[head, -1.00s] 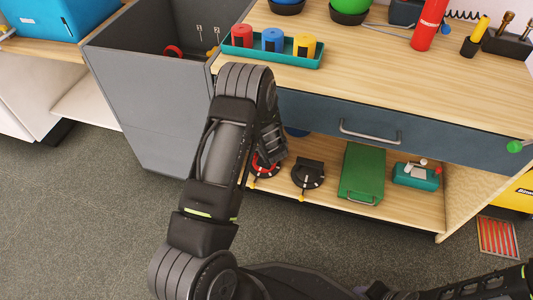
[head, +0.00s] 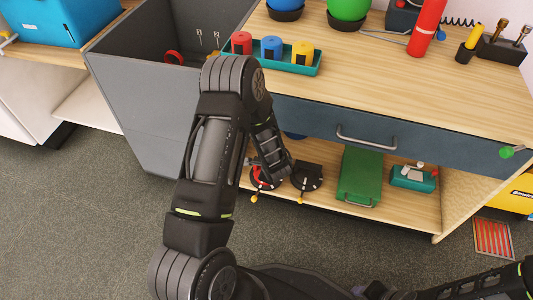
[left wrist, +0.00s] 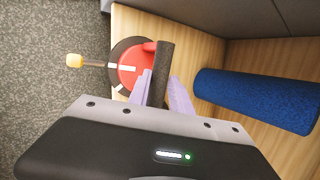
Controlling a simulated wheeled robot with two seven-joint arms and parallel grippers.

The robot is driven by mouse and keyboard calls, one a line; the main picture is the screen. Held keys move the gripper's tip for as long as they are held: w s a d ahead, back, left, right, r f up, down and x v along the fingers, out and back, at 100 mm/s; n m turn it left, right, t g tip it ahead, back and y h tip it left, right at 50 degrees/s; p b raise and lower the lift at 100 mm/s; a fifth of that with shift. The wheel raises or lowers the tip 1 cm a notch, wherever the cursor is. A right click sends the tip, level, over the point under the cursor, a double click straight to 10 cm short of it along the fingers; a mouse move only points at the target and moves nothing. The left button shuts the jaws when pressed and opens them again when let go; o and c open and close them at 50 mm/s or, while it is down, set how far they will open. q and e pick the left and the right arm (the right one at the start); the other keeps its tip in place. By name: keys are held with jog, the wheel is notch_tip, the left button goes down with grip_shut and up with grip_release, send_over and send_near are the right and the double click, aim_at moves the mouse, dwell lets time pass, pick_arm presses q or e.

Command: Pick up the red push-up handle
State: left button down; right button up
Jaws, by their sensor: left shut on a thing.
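The red push-up handle (head: 258,184) stands on the lower shelf in the head view, partly hidden behind my left arm. In the left wrist view it shows a red disc (left wrist: 130,67) on a round black base, with a dark grip bar across it. A short rod with a yellow knob (left wrist: 74,60) sticks out to the left. My left gripper (left wrist: 159,80) has its pale purple fingers on both sides of the dark bar, shut on it. In the head view its fingertips are hidden. Of my right arm only links show at the bottom right; its gripper is out of view.
On the shelf a similar black handle (head: 307,178) stands close to the right, then a green case (head: 361,175) and a teal box (head: 413,179). A blue roll (left wrist: 257,100) lies beside the handle in the wrist view. The drawer front (head: 430,147) overhangs the shelf.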

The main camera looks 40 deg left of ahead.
pick_arm(q)
jog(key=s+d+p, duration=0.1)
jog(key=s+d, duration=0.7)
jog(key=shift+s, duration=0.1)
dwell(0.5)
